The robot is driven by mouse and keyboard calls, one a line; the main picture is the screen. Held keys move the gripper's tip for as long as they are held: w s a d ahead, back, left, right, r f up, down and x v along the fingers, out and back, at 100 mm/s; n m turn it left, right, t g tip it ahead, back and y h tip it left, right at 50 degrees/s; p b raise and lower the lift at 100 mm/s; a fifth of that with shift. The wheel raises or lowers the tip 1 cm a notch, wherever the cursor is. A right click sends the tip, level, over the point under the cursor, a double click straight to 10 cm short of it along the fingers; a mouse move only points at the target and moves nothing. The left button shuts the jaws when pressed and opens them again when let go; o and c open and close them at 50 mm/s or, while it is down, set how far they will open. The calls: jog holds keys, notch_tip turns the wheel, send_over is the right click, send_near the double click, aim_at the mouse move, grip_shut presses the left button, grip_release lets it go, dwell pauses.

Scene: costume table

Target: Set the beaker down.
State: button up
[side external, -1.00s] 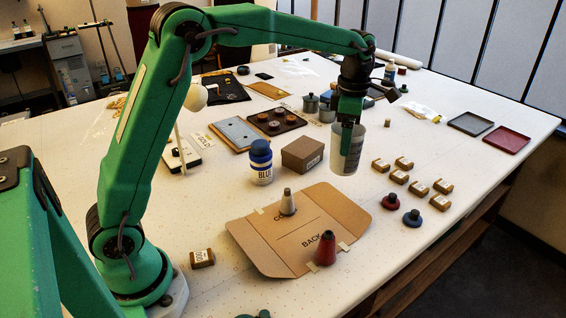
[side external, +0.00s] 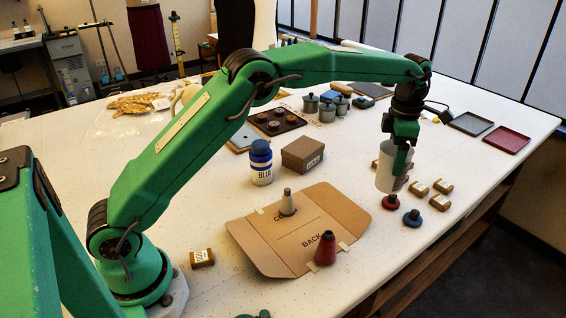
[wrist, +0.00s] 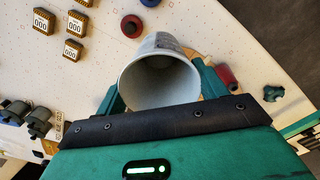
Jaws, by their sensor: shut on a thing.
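The beaker (side external: 384,174) is a whitish, open-topped cup. My gripper (side external: 401,158) is shut on it, with a green finger against its wall. In the side external view the beaker is roughly upright near the right part of the table, in front of the small brown tagged boxes. Whether its bottom touches the table I cannot tell. In the wrist view I look into the empty beaker (wrist: 160,80), with green fingers on both sides of it.
Small tagged boxes (side external: 441,202) and red (side external: 391,203) and blue (side external: 412,218) knobbed pieces lie close by. A brown box (side external: 302,153) and a blue-lidded jar (side external: 261,163) stand left. Trays (side external: 506,140) lie far right.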

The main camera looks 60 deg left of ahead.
jog(key=w+a+f, duration=0.6)
jog(key=a+f, duration=0.3)
jog(key=f, duration=0.2)
jog(key=shift+a, duration=0.35)
dwell(0.4)
jog(key=shift+w+f, duration=0.1)
jog(key=shift+f, duration=0.05)
jog(key=o, duration=1)
jog(key=shift+r, duration=6.15)
